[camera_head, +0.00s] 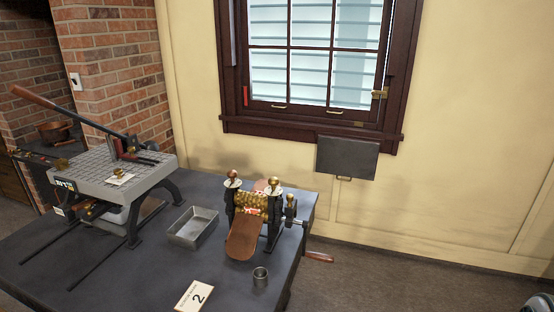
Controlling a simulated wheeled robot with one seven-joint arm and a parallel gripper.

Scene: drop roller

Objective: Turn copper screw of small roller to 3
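The small roller (252,208) stands on the dark table in the head view. It has ridged brass rolls between dark uprights. Copper-coloured knobs top its screws: one at the left (233,176) and one at the right (273,184). White discs lie under these knobs. Any numbers on them are too small to read. A curved copper-brown chute (242,239) slopes down in front. A crank with a wooden handle (319,257) sticks out at the right. My gripper is not recognisable in this view, and nothing is seen touching the roller.
A larger lever press (120,175) stands left on the table (150,285). A metal tray (194,228), a small metal cup (260,276) and a card marked 2 (195,296) lie near the roller. A dark plate (347,157) is below the window. Floor at right looks open.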

